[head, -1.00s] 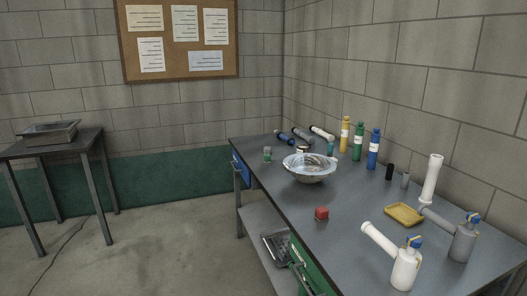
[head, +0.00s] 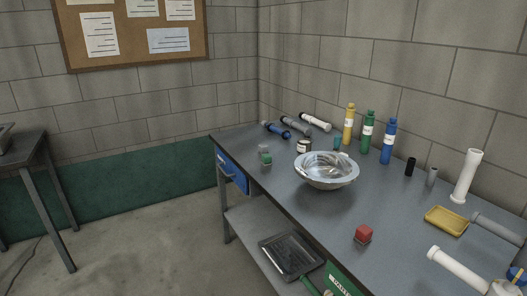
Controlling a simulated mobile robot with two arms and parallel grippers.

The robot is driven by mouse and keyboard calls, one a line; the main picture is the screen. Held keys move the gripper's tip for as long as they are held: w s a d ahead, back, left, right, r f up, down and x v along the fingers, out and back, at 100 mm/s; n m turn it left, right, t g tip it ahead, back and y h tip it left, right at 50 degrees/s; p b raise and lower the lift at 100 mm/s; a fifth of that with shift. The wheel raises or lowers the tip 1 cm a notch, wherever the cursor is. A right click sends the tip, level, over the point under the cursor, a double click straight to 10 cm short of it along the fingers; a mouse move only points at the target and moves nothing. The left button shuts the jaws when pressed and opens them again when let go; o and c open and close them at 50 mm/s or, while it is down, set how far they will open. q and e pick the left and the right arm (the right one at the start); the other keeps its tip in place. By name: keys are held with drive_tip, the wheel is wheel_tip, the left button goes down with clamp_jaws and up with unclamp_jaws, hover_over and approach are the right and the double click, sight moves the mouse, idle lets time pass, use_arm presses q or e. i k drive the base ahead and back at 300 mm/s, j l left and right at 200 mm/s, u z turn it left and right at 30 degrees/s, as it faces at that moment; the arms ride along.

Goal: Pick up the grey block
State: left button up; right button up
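A small grey block (head: 263,148) appears to sit on the dark workbench (head: 300,220) near its far left end. It is small in the head view, so its exact shape is hard to tell. A green block (head: 266,159) is just in front of it and may hide part of it. Neither of my grippers shows in the head view.
A metal bowl (head: 326,171) stands right of the small blocks, with a can (head: 303,146) behind it. Yellow, green and blue bottles line the wall side. A yellow tray (head: 446,220) and white pipes are at right.

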sight(262, 149)
drive_tip(key=i+z, duration=0.1)
drive_tip(key=z, duration=0.75)
drive_tip(key=i+j+z, duration=0.45)
drive_tip(key=j, duration=0.15)
drive_tip(key=j+z, duration=0.2)
drive_tip(key=i+j+z, duration=0.2)
drive_tip(key=j, duration=0.25)
drive_tip(key=j+z, duration=0.25)
drive_tip(key=j, duration=0.15)
